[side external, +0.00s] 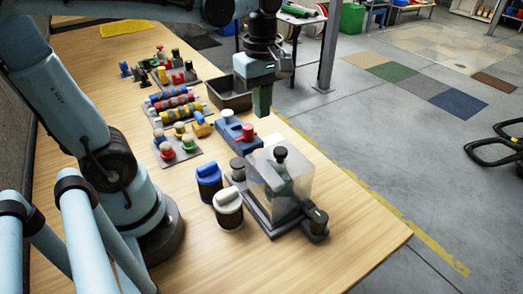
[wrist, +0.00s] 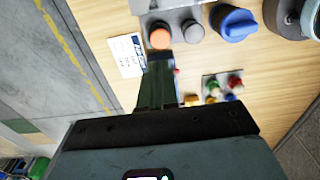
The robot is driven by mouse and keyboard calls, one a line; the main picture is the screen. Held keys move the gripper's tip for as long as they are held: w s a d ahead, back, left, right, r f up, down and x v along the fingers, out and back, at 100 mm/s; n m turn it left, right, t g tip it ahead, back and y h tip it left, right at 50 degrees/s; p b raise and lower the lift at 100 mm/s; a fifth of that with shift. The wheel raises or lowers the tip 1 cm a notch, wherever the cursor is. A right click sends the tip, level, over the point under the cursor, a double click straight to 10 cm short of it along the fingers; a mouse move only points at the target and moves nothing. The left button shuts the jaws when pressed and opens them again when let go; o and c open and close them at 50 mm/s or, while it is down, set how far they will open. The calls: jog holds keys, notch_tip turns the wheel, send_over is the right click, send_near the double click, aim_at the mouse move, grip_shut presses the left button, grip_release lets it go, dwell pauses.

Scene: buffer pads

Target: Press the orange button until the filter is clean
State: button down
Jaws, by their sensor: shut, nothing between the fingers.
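The orange button (wrist: 159,36) is a round cap on a grey base (wrist: 172,14) near the top of the wrist view. I cannot make out the orange button in the side view. There the base carries a cloudy, see-through box (side external: 296,180), probably the filter housing; the filter's state cannot be told. My gripper (side external: 262,113) is shut and empty, pointing down above the table's right side, beyond the box. Its fingertips (wrist: 160,62) appear just below the orange button in the wrist view, apart from it.
A blue block with a red button (side external: 248,131) stands close to my fingers. A blue-topped jar (side external: 208,179) and a white jar (side external: 228,206) stand left of the box. A dark bin (side external: 232,101) and several coloured parts lie farther back. The table's front right is clear.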

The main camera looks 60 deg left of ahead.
jog(key=shift+r, duration=1)
jog(key=shift+s+a+r, duration=0.1)
jog(key=shift+s+r, duration=0.1)
jog(key=shift+r, duration=0.7)
jog(key=shift+f, duration=0.1)
notch_tip(320, 180, down, 14)
jog(key=shift+w+r, duration=0.1)
dwell(0.5)
